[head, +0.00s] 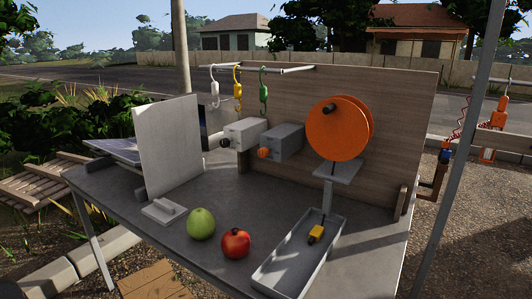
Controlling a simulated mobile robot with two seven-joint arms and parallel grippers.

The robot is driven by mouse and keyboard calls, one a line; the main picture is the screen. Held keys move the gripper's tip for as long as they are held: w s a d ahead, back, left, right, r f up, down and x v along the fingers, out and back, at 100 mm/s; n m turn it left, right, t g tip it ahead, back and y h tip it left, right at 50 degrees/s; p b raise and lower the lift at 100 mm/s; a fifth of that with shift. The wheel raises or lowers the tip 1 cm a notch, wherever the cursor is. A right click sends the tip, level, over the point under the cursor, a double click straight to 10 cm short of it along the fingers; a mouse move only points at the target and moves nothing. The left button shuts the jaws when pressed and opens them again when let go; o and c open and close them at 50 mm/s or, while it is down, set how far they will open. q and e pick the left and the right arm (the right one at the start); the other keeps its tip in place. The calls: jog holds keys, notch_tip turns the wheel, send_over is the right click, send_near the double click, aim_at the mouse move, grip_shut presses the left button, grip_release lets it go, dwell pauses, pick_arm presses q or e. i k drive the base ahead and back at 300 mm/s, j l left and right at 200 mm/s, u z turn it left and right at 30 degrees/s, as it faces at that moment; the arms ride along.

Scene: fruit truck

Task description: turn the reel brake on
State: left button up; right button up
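A large orange reel (330,135) stands upright on a grey bracket (337,172) at the right of the table. A small dark knob (330,107) sits on its face. No part is clearly marked as the brake, and I cannot tell its setting. Neither of my grippers is in view.
Two grey boxes (287,141) with round knobs stand left of the reel. White, yellow and green hooks (263,92) hang from a rail above them. A green apple (201,224) and a red fruit (235,243) lie on the table (215,187). A pale upright panel (166,145) stands left.

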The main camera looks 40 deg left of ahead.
aim_at(264, 152)
jog(key=j+u, duration=0.3)
jog(key=u, duration=0.15)
jog(key=i+j+u, duration=0.1)
jog(key=j+u, duration=0.3)
jog(key=i+j+u, duration=0.15)
jog(key=j, duration=0.25)
jog(key=i+j+u, duration=0.15)
jog(key=j, duration=0.2)
